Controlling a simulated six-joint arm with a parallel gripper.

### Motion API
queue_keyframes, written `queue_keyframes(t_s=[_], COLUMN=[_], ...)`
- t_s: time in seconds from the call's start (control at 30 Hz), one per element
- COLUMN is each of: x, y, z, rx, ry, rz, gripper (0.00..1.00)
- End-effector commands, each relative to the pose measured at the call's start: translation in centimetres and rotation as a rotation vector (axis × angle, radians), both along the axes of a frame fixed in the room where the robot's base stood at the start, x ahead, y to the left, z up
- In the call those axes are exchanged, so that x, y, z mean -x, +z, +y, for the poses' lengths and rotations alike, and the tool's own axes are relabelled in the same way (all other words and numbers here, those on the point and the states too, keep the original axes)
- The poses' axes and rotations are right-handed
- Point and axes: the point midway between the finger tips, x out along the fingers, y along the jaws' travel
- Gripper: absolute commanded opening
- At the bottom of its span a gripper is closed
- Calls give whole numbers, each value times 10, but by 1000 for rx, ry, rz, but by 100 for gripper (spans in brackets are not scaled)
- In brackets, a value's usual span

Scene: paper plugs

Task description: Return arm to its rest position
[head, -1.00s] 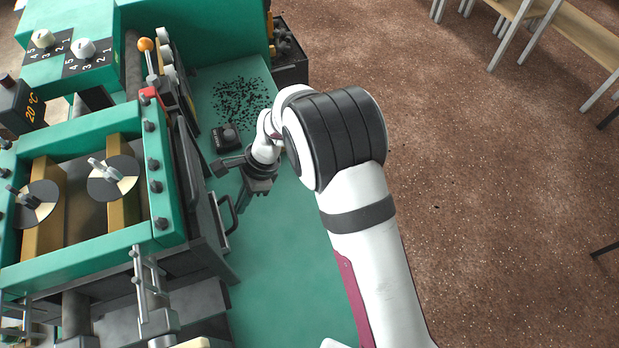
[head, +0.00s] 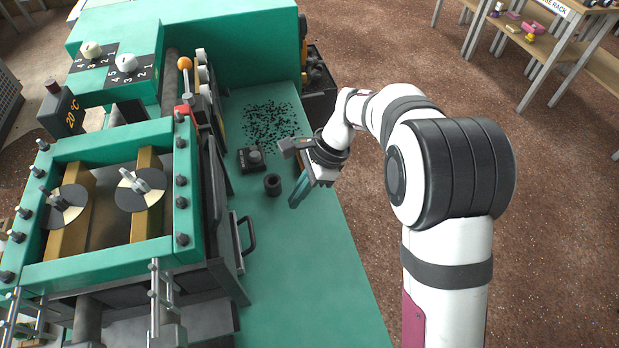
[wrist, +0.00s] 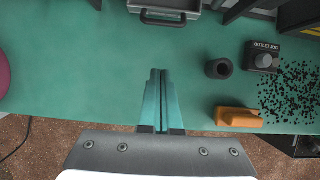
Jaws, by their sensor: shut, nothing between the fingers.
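My gripper (head: 298,192) is above the right part of the green bench (head: 290,270), near its right edge. In the wrist view its two teal fingers (wrist: 160,78) lie side by side, closed with nothing between them. My white and black arm is bent and reaches in from the lower right of the head view. A short black hollow cylinder (head: 272,184) stands on the bench to the left of the gripper; it also shows in the wrist view (wrist: 219,68), apart from the fingers.
A black "OUTLET JOG" control box (wrist: 262,57) is beside the cylinder. Black granules (head: 268,122) are scattered behind it. An orange block (wrist: 238,117) lies near the bench edge. The green-framed machine (head: 110,200) fills the left. Brown floor is open on the right.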

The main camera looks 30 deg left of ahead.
Motion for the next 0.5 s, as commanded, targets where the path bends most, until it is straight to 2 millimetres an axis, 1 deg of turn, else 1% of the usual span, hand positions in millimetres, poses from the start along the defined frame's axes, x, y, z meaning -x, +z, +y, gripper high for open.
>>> queue_keyframes(t_s=[0.07,0.1,0.13,0.17,0.23,0.27,0.3,0.33,0.37,0.4,0.47,0.5], x=[0,-1,-2,-3,0,6,18,30,45,65,97,116], y=[1,5,11,21,52,67,85,96,104,111,113,112], z=[-1,-6,-13,-25,-69,-94,-129,-155,-179,-206,-240,-256], rx=[0,-1,-4,-6,-13,-12,-9,-3,7,20,45,61], ry=[0,1,3,11,35,51,74,93,112,138,172,193], rz=[-1,-7,-16,-33,-89,-118,-162,-194,-223,-259,-300,-322], gripper=[0,0,0,0,0,0,0,0,0,0,0,0])
